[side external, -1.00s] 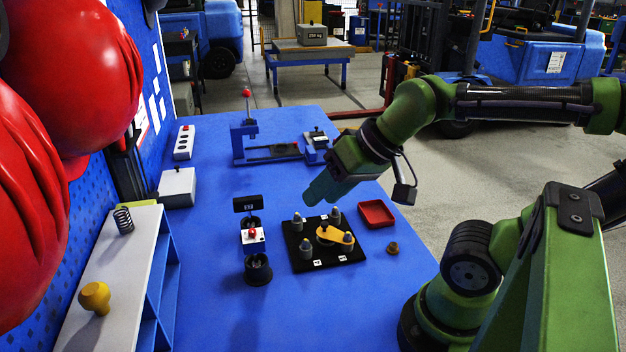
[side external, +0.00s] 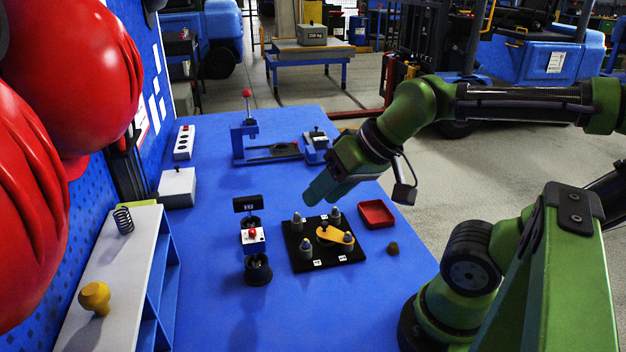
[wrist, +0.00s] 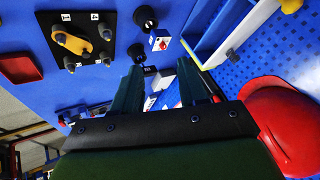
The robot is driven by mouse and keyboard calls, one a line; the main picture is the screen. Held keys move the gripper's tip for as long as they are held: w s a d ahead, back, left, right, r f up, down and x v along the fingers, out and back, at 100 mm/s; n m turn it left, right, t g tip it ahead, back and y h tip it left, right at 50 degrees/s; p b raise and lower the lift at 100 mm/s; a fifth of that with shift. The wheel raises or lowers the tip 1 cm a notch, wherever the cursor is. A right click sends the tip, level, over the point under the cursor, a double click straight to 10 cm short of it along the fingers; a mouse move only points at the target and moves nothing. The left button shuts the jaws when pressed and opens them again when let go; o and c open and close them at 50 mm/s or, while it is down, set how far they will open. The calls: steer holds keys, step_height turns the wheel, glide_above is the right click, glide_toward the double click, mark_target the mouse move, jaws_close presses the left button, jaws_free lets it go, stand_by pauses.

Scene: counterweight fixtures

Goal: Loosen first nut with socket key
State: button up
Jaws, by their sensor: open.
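A black plate (side external: 298,262) lies flat on the blue table and carries several grey upright posts with nuts, one at its left corner (side external: 297,222). A yellow key-like piece (side external: 328,236) lies across the plate, reaching to the right post. The plate (wrist: 108,20) and yellow piece (wrist: 78,44) also show at upper left in the wrist view. My gripper (side external: 324,198) is open and empty, above and behind the plate. In the wrist view my gripper (wrist: 160,70) has its fingers apart with nothing held between them.
A blue press fixture (side external: 243,140) stands behind. A shelf (side external: 105,262) borders the left side.

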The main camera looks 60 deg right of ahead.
steer(key=shift+o, duration=0.6)
steer(key=shift+f, duration=0.1)
steer(key=n+g+h, duration=0.2)
steer(key=n+g, duration=0.5)
steer(key=n, duration=0.5)
glide_above(248, 198)
steer(key=f, duration=0.8)
steer(key=shift+w+f, duration=0.1)
steer(key=shift+w, duration=0.1)
steer(key=shift+s+n, duration=0.1)
steer(key=shift+n, duration=0.2)
steer(key=shift+s+f, duration=0.1)
steer(key=shift+f, duration=4.3)
